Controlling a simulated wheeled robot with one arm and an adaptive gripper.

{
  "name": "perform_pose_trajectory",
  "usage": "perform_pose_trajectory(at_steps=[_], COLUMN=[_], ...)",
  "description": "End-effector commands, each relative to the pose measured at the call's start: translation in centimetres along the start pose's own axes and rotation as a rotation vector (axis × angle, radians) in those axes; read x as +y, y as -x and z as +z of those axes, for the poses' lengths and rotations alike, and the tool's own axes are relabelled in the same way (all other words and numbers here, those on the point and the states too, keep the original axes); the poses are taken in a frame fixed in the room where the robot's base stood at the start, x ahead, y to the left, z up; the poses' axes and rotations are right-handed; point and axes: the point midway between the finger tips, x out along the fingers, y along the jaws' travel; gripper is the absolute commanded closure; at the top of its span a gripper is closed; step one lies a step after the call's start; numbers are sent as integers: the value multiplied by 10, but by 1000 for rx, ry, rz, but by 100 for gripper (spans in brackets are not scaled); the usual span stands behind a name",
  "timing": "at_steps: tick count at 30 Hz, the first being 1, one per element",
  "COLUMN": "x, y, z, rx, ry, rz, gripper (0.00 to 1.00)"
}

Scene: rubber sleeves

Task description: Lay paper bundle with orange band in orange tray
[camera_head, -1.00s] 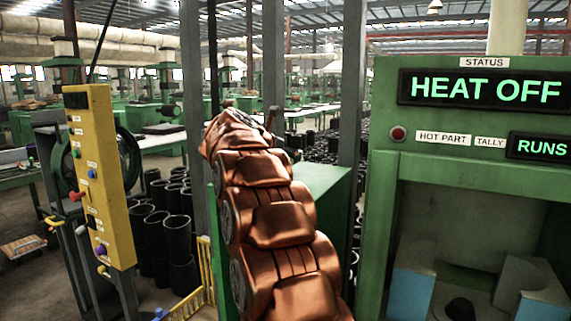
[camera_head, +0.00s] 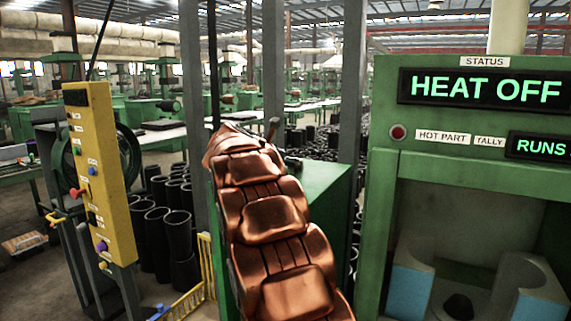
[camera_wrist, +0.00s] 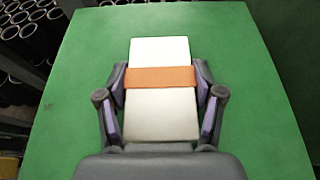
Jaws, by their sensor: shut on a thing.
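The paper bundle (camera_wrist: 160,118), a pale block with an orange band (camera_wrist: 160,77) around its middle, shows in the wrist view. My gripper (camera_wrist: 161,80) is shut on it, with a finger against each long side at about the band. The bundle is over a green top (camera_wrist: 75,140); I cannot tell whether it touches that top. In the head view my own arm hides the gripper and the bundle. I make out no orange tray in either view.
A green cabinet (camera_head: 325,192) stands behind my arm. A yellow control panel (camera_head: 101,180) and black rubber sleeves (camera_head: 179,235) are at left. A green machine (camera_head: 377,225) marked HEAT OFF stands at right. The green top around the bundle looks clear.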

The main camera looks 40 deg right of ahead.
Motion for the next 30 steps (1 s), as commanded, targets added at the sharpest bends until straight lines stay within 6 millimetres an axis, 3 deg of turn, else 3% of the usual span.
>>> perform_pose_trajectory(at_steps=[6, 7, 14, 27, 30], x=[1, 0, 0, 0, 2], y=[-1, -1, -1, 1, 10], z=[-3, -3, -2, 2, -1], rx=[0, 0, 0, -1, -1], ry=[0, -1, 0, 1, 0], rz=[1, 1, 1, 0, 3], gripper=[75, 32, 8, 8, 8])
